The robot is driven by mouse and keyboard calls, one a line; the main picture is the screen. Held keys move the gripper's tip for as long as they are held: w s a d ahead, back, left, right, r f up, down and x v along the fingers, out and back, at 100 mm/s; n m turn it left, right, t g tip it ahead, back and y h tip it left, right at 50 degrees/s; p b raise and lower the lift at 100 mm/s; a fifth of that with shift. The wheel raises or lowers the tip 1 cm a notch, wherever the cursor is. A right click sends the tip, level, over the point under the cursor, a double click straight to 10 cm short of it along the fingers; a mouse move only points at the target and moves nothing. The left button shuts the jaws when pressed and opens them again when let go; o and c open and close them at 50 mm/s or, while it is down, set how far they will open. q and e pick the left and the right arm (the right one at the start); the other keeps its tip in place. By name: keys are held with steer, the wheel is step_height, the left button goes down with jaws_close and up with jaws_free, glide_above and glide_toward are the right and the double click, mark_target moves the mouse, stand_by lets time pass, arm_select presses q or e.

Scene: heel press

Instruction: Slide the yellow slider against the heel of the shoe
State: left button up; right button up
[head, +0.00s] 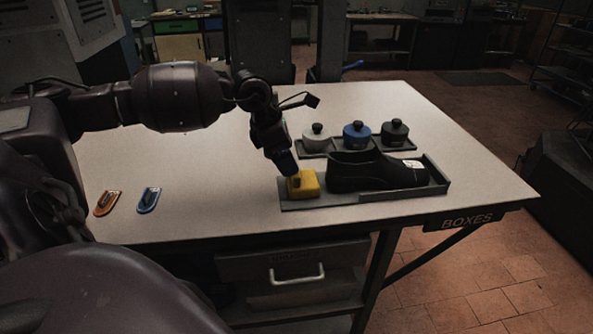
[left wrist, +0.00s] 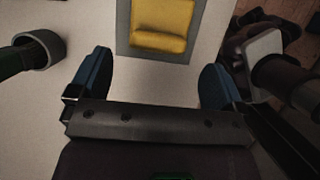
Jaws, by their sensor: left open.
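The yellow slider (head: 303,183) sits at the left end of a grey tray (head: 336,200) on the table. The black shoe (head: 375,172) lies in the same tray, to the right of the slider, with its heel end toward the slider. A narrow gap seems to separate them. My left gripper (head: 286,162) points down at the slider's left, upper side; contact cannot be told. In the left wrist view the open blue fingertips (left wrist: 156,75) have nothing between them. The slider (left wrist: 160,22) lies beyond them at the top edge. My right gripper is not in view.
Behind the shoe a second tray (head: 312,153) holds a white, a blue (head: 356,135) and a dark (head: 395,132) lidded pot. An orange (head: 107,203) and a blue (head: 149,200) small flat piece lie at the left. The table (head: 225,205) is clear between them and the tray.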

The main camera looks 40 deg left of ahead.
mark_target(303, 179)
arm_select(q)
steer(key=x, duration=0.4)
steer(key=shift+x, duration=0.8)
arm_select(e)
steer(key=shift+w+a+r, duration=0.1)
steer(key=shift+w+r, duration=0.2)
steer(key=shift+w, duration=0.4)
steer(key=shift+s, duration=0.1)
